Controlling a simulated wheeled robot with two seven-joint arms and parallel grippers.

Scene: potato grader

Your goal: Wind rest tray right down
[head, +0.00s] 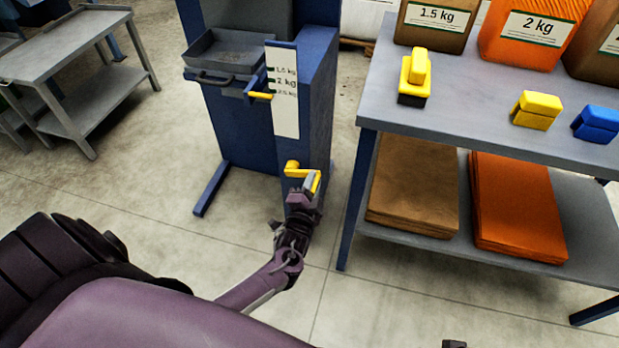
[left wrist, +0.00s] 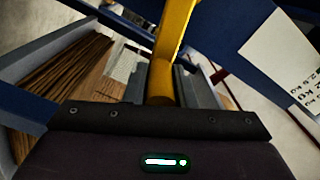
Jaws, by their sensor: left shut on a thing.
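The rest tray (head: 235,52) is a grey shallow tray on the front of the blue machine (head: 318,110). A white scale plate (head: 285,115) beside it carries weight marks, and a yellow pointer (head: 260,96) sits level with the lowest mark, 2.5 kg. The yellow crank (head: 292,168) is low on the machine. My left gripper (head: 312,184) is shut on the crank's handle, which also shows between the fingers in the left wrist view (left wrist: 172,45). A small dark part at the bottom edge of the head view may be my right gripper (head: 453,344).
A grey table (head: 480,110) at right holds sacks, two yellow items (head: 537,110) and a blue item (head: 597,124). Its lower shelf holds brown (head: 415,185) and orange stacks (head: 518,205). A grey cart (head: 75,60) stands at left. The floor between is clear.

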